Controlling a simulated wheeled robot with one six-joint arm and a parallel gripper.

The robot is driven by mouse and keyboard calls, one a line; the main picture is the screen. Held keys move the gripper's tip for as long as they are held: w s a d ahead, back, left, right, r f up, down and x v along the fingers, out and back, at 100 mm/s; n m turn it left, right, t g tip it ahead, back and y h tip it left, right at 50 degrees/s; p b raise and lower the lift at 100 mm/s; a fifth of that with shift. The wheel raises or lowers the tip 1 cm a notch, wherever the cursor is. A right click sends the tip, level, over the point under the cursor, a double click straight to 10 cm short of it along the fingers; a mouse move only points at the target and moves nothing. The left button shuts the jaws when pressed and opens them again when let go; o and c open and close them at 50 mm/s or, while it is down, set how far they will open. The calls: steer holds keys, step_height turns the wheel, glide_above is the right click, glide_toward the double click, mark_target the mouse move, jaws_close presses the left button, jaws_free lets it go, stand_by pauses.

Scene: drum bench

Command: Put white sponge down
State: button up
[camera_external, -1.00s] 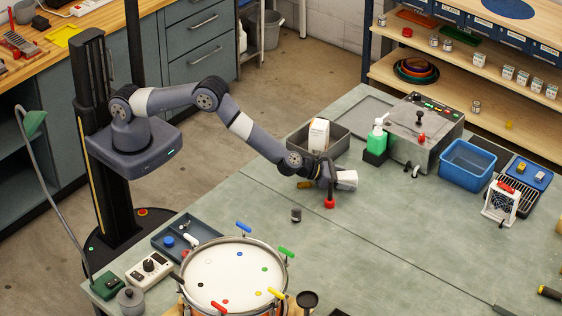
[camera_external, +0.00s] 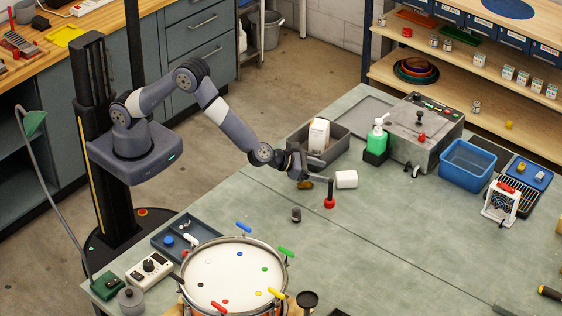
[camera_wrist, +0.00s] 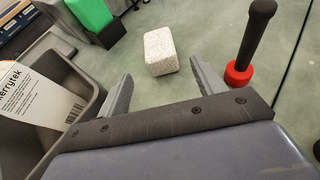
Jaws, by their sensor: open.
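The white sponge (camera_external: 347,179) is a small pale block resting on the green bench top, to the right of my gripper (camera_external: 318,171). In the wrist view the sponge (camera_wrist: 160,51) lies ahead of my gripper (camera_wrist: 160,88), beyond the fingertips and apart from them. The two fingers are spread wide with nothing between them.
A red-based black-handled tool (camera_external: 329,196) stands close in front of my gripper. A grey bin (camera_external: 338,145) holding a white packet (camera_external: 319,134) is just behind. The bench to the sponge's right is clear.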

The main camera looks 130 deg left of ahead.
steer(key=shift+v, duration=0.95)
